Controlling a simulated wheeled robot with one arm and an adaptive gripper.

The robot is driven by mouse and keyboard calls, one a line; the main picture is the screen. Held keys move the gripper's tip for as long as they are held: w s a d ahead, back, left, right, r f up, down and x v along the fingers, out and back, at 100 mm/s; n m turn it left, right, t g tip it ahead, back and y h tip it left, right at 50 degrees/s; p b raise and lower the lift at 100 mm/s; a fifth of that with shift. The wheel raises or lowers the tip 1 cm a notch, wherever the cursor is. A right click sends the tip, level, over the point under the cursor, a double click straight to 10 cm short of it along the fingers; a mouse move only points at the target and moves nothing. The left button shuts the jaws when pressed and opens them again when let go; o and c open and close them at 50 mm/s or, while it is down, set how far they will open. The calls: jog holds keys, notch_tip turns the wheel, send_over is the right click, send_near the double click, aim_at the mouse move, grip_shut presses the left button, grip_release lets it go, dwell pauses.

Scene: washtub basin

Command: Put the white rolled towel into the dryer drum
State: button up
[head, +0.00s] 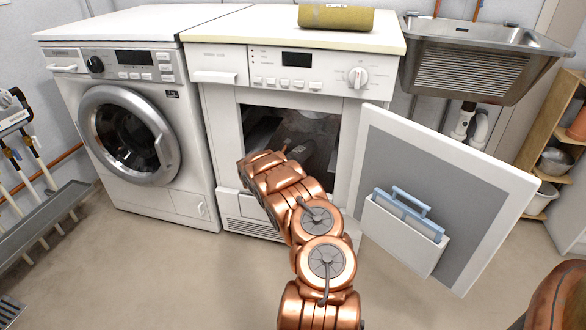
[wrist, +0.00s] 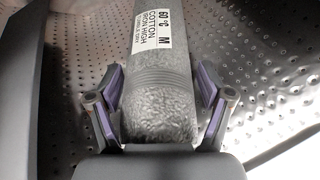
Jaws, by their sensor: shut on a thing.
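A rolled towel (wrist: 160,75) with a white care label is between the fingers of my gripper (wrist: 160,108) in the wrist view. It looks pale grey in the shade, so its white colour is hard to confirm. My gripper is shut on its near end, with the roll pointing away from me. Perforated metal of the dryer drum (wrist: 262,70) surrounds it on both sides. In the head view my arm reaches into the open dryer (head: 222,165). My gripper (head: 305,142) is inside the dark opening, and the towel cannot be made out there. Whether the towel touches the drum is unclear.
The open dryer door (head: 390,150) stands to the right of my arm, with a holder (head: 403,232) on it. A washing machine (head: 130,130) is at left. A yellow roll (head: 336,17) lies on top. A metal sink (head: 475,65) is at right.

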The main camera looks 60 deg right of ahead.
jog(key=shift+d, duration=0.35)
jog(key=shift+f+b, duration=0.95)
jog(key=shift+f, duration=0.75)
jog(key=shift+f, duration=0.15)
jog(key=o, duration=1.2)
jog(key=shift+a, duration=0.1)
